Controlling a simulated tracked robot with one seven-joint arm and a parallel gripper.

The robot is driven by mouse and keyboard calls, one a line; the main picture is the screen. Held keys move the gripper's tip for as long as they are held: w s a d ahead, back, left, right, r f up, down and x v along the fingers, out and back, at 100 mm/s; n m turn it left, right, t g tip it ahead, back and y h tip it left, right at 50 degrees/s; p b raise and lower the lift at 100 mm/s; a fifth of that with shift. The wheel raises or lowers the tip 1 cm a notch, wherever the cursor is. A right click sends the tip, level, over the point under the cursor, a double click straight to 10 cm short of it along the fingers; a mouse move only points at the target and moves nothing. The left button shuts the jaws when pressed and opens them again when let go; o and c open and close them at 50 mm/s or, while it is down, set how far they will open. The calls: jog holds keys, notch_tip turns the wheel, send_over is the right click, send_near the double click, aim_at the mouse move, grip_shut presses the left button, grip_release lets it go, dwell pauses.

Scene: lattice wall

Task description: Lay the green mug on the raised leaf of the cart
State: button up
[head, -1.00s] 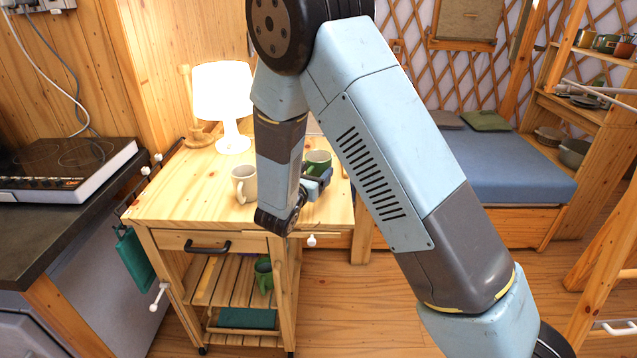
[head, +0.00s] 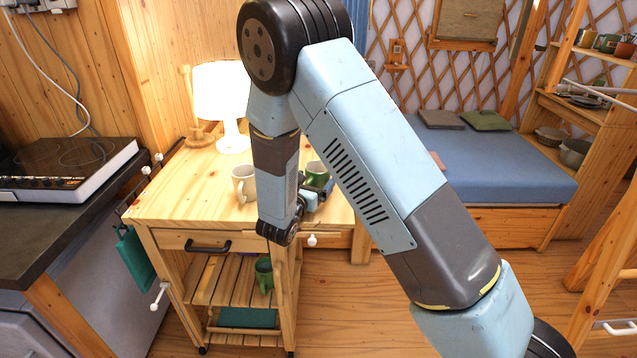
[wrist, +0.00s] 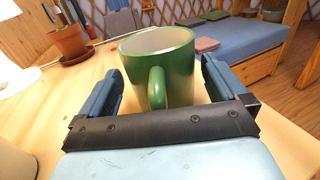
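A green mug (head: 317,173) with a pale inside stands upright on the wooden cart (head: 190,190), partly hidden by my arm in the head view. In the wrist view the green mug (wrist: 178,70) stands between my fingers, its handle toward my palm. My gripper (wrist: 160,80) is open around it, with gaps seen on both sides. In the head view my gripper (head: 318,192) is low at the tabletop, mostly hidden behind my arm. The cart's leaf (head: 335,217) seems to be the level part of the top at the right, beyond the leg.
A white mug (head: 243,184) stands left of my forearm. A lit lamp (head: 222,95) stands at the back left of the cart. The leaf's front looks clear.

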jog(key=v, duration=1.2)
jog(key=s+d+r+m+g+h, duration=0.25)
jog(key=d+r+m+g, duration=0.45)
jog(key=d, duration=0.5)
jog(key=s+d+r+m+g+h, duration=0.25)
jog(key=d+r+m+g, duration=0.35)
jog(key=d+m, duration=0.4)
jog(key=s+d+r+m+t+y, duration=0.1)
jog(key=s+d+r+m+y, duration=0.2)
jog(key=s+r+m+y, duration=0.3)
jog(key=s+d+r+m+t+y, duration=0.1)
jog(key=s+d+r+m+y, duration=0.3)
jog(key=s, duration=0.8)
notch_tip(320, 180, up, 3)
jog(key=m+y, duration=0.2)
jog(key=m, duration=0.2)
